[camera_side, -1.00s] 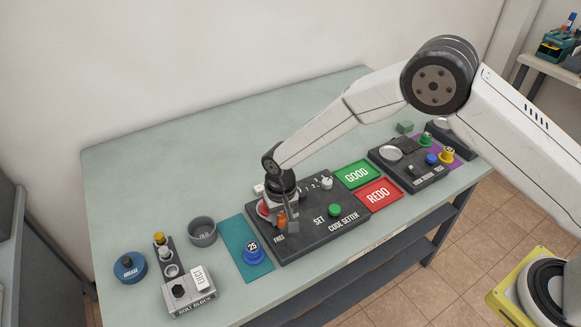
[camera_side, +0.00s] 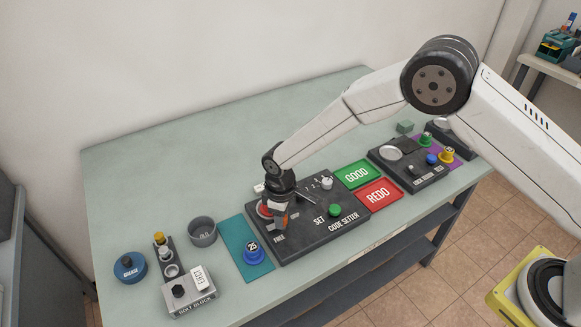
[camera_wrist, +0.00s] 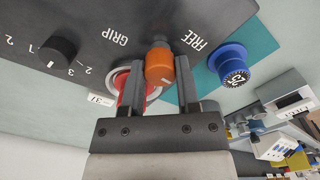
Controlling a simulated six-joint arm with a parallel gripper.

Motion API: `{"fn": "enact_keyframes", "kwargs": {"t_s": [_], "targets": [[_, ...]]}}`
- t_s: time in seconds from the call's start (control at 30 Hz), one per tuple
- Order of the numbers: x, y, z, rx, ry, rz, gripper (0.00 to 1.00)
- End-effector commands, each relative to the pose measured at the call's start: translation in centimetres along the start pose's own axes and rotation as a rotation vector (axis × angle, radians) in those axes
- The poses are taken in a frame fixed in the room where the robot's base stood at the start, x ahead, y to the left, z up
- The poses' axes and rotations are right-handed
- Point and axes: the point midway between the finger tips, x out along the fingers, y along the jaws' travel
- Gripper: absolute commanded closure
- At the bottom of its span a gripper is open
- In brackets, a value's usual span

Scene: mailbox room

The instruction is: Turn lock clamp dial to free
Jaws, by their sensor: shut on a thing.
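The code setter (camera_side: 330,236) is a dark panel on the table. Its clamp dial (camera_wrist: 160,68) has an orange handle, seen between my fingers in the wrist view. The handle's narrow end lies between the printed words GRIP and FREE. My gripper (camera_wrist: 160,82) is shut on the orange handle, with one dark finger on each side. In the side view my gripper (camera_side: 279,218) is low over the panel's left end and partly hides the dial. A red round part with a pale ring (camera_wrist: 125,84) shows beside the left finger, partly hidden.
A blue knob marked 25 (camera_side: 252,252) stands on a teal mat just left of the panel. A grey bowl (camera_side: 203,232) and the bolt block (camera_side: 190,301) are farther left. A green button (camera_side: 335,210), GOOD tray (camera_side: 358,174) and REDO tray (camera_side: 378,194) lie to the right.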

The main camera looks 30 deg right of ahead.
Motion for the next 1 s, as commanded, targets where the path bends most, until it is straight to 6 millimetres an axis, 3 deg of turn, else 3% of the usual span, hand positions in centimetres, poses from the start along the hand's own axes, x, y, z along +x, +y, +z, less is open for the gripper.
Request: {"fn": "enact_keyframes", "kwargs": {"t_s": [0.67, 0.7, 0.77, 0.8, 1.0], "targets": [[-0.15, 0.04, -0.09, -0.086, 0.002, 0.001, 1.00], [-0.15, 0.04, -0.09, -0.086, 0.002, 0.001, 0.50], [-0.14, 0.03, -0.09, -0.086, 0.002, 0.001, 0.31], [-0.13, 0.03, -0.08, -0.086, 0.002, 0.001, 0.24], [-0.06, 0.01, -0.04, -0.085, 0.001, 0.001, 0.24]]}}
